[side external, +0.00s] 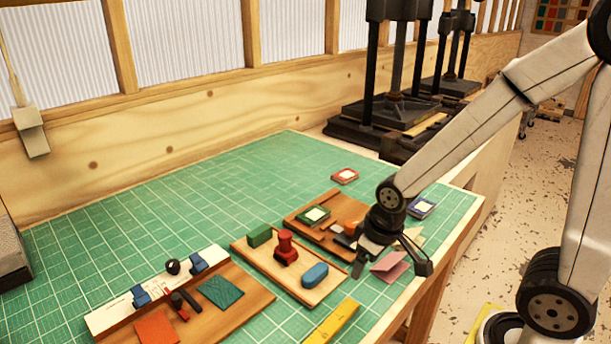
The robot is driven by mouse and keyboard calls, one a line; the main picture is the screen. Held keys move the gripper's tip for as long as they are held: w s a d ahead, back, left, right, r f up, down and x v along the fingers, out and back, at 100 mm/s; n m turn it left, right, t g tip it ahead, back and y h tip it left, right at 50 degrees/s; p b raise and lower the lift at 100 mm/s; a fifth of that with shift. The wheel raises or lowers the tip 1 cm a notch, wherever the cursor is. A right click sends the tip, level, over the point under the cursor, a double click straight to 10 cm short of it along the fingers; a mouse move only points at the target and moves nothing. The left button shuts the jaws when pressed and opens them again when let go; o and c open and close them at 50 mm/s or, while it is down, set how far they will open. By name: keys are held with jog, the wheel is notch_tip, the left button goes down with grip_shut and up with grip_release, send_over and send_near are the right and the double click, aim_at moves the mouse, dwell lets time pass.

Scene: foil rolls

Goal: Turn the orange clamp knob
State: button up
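A small orange piece (351,226), which looks like the clamp knob, sits on a wooden tray (297,222) at the right of the green mat (190,215). It is partly hidden behind my wrist, and its shape is hard to make out. My gripper (394,266) points down at the front right of this tray, with its fingers spread apart and nothing seen between them. It looks apart from the orange piece, to its right and nearer the camera. Pink and cream paper pieces (390,267) lie by the fingers.
A middle tray (257,262) holds a red stamp-like piece (286,248), a green block and a blue block. A left board (240,312) carries several parts. A yellow ruler (332,322) lies in front. Black presses (395,105) stand behind.

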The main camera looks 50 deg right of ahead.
jog(key=shift+o, duration=0.3)
jog(key=w+d+r+n+g, duration=0.1)
jog(key=w+d+r+n, duration=0.1)
jog(key=w+d, duration=0.3)
jog(key=shift+w+d+n, duration=0.15)
jog(key=shift+w+n, duration=0.45)
jog(key=shift+w, duration=0.4)
jog(key=r+n+g, duration=0.1)
jog(key=r+n, duration=0.1)
jog(key=n, duration=0.1)
send_over(352, 223)
jog(key=a, duration=0.1)
jog(key=shift+s+a, duration=0.1)
jog(key=shift+s, duration=0.3)
jog(key=shift+w+d+r, duration=0.15)
jog(key=shift+w+d, duration=0.2)
jog(key=shift+d, duration=0.2)
jog(key=shift+f, duration=3.95)
grip_shut()
